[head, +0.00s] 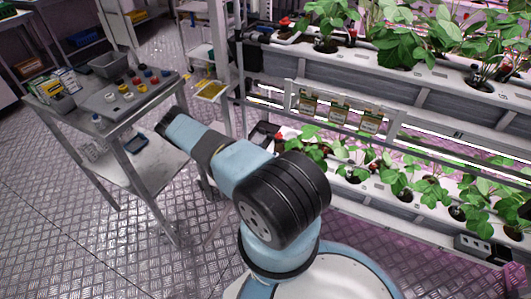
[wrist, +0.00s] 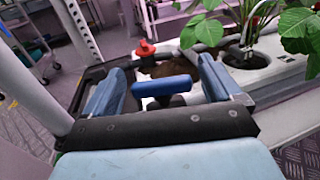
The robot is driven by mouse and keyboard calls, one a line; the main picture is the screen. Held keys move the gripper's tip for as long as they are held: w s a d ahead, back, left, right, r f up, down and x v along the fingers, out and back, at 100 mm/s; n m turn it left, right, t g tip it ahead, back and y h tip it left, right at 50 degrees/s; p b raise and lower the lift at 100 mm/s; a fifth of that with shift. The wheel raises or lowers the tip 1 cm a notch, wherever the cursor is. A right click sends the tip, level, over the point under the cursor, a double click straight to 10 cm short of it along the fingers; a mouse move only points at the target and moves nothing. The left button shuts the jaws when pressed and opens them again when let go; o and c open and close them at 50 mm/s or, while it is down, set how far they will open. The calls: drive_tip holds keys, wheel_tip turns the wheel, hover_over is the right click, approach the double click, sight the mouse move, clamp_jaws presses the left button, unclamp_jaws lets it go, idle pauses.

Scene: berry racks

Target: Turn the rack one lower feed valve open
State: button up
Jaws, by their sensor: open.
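In the wrist view a blue bar handle (wrist: 165,86) on a dark stem lies crosswise between the two blue fingers of my gripper (wrist: 165,88). The fingers are open, one on each side; the handle's ends look close to them, and I cannot tell whether they touch. A red knob (wrist: 145,48) stands just behind the handle. In the head view a small red knob (head: 278,137) shows at the left end of the lower rack tier (head: 355,205). I cannot make out my gripper's fingers there.
A white post (wrist: 30,88) stands close on the left in the wrist view, and a leafy plant (wrist: 300,28) on the right. In the head view a cart (head: 148,102) with coloured knobs stands left, with open floor (head: 70,225) before it.

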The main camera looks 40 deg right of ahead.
drive_tip(key=shift+c, duration=0.3)
drive_tip(key=c, duration=0.9)
drive_tip(key=shift+n+t+y, duration=0.7)
drive_tip(key=shift+n+t, duration=0.9)
drive_tip(key=shift+t, duration=0.8)
drive_tip(key=shift+w, duration=0.1)
drive_tip(key=o, duration=1)
drive_tip(key=shift+c, duration=0.2)
drive_tip(key=v, duration=1.4)
